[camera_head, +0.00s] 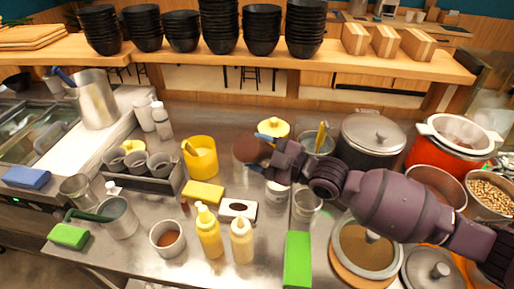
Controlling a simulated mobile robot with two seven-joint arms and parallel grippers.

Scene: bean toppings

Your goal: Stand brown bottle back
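My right arm comes in from the right, and its gripper (272,155) is over the back middle of the counter. A rounded dark brown thing (249,150) is right at the fingertips. Its shape fits the end of a brown bottle, but I cannot tell for sure. The fingers are small and dark, so their opening and any contact are unclear. A yellow squeeze bottle (208,232) and a pale yellow one (242,241) stand upright at the front. My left gripper is not in view.
A yellow pot (200,157) stands left of the brown thing, and a yellow-lidded container (273,127) behind it. A white holder with a dark oval opening (228,210) and a yellow sponge (203,193) lie in front. A lidded dark pot (371,140) stands to the right.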

